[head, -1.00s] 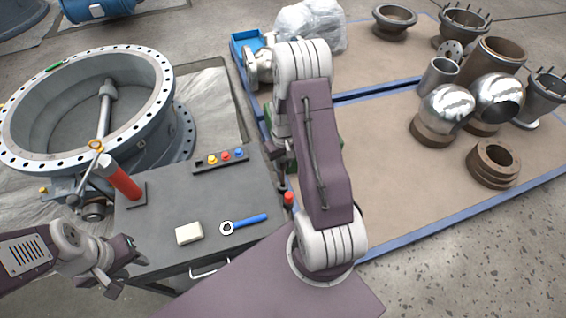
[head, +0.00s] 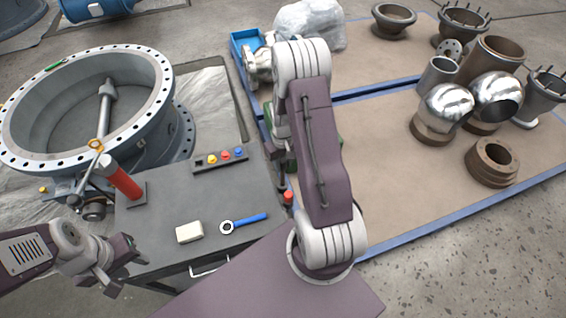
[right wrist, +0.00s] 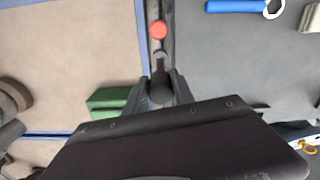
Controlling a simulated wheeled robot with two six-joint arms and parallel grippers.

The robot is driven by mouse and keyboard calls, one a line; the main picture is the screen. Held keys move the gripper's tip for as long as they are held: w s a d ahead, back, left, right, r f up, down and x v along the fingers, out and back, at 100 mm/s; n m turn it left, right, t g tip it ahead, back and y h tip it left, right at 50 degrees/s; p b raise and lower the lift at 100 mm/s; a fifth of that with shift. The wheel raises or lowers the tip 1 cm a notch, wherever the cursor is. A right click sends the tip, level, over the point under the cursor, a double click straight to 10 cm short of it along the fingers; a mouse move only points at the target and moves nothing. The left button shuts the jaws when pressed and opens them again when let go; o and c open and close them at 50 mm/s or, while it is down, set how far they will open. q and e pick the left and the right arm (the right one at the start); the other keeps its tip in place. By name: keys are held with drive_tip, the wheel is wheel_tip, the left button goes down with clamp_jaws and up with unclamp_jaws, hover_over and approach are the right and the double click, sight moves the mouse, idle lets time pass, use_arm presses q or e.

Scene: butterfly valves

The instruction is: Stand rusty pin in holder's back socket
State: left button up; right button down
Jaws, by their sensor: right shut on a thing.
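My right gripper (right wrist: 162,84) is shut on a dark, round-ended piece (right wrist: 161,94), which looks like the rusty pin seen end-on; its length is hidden. A narrow dark holder (right wrist: 153,10) runs along the seam between grey tabletop and tan mat. A red-topped pin (right wrist: 158,30) stands at its near part, and a dark ring-like spot (right wrist: 161,54) lies between that and my fingers. In the head view the red top (head: 288,197) shows beside my right arm, which hides most of the holder. Whether the held piece is inside the back socket I cannot tell. My left gripper (head: 124,266) is open and empty.
The grey tabletop (head: 165,235) bears a white block (head: 189,232), a blue-handled tool (head: 245,223), a red cylinder (head: 123,182) and a strip with coloured knobs (head: 220,160). A green box (right wrist: 115,101) is close beside my right gripper. A big flanged valve body (head: 150,140) stands behind left.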

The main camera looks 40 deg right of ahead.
sight(283, 183)
drive_tip(key=shift+f, duration=0.1)
idle(0.3)
drive_tip(key=shift+f+b, duration=0.5)
drive_tip(key=shift+f, duration=0.1)
idle(0.3)
drive_tip(key=shift+f, duration=0.1)
drive_tip(key=shift+f+b, duration=3.65)
drive_tip(key=shift+f, duration=1.6)
drive_tip(key=c, duration=1)
unclamp_jaws()
